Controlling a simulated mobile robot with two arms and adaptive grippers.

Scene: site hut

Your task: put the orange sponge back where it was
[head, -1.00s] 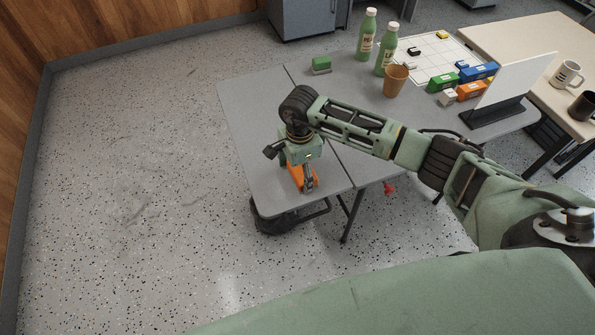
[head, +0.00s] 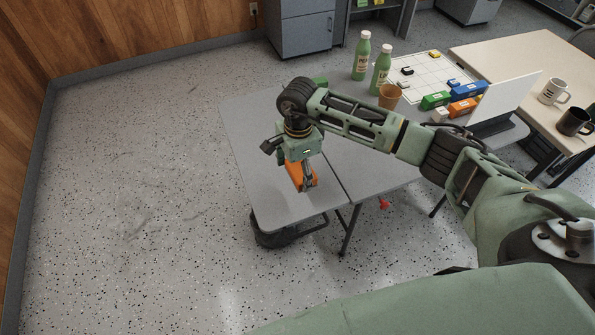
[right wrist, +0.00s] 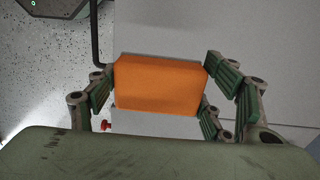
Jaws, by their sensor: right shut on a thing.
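The orange sponge (head: 293,174) is between the fingers of my right gripper (head: 308,181), over the near left part of the grey table (head: 280,207). In the right wrist view the sponge (right wrist: 158,86) fills the space between the fingers of the right gripper (right wrist: 160,92), which is shut on it. The head view does not clearly show whether the sponge touches the table or hangs just above it. A green block (head: 320,80), partly hidden behind my right arm, lies toward the table's back. My left gripper is not in view.
Two green bottles (head: 361,56), a brown cup (head: 389,96), a white grid sheet (head: 425,68), coloured blocks (head: 463,107) and a white panel (head: 505,98) stand at the table's back right. Two mugs (head: 552,90) are on another table. A dark bin (head: 270,236) sits below the near edge.

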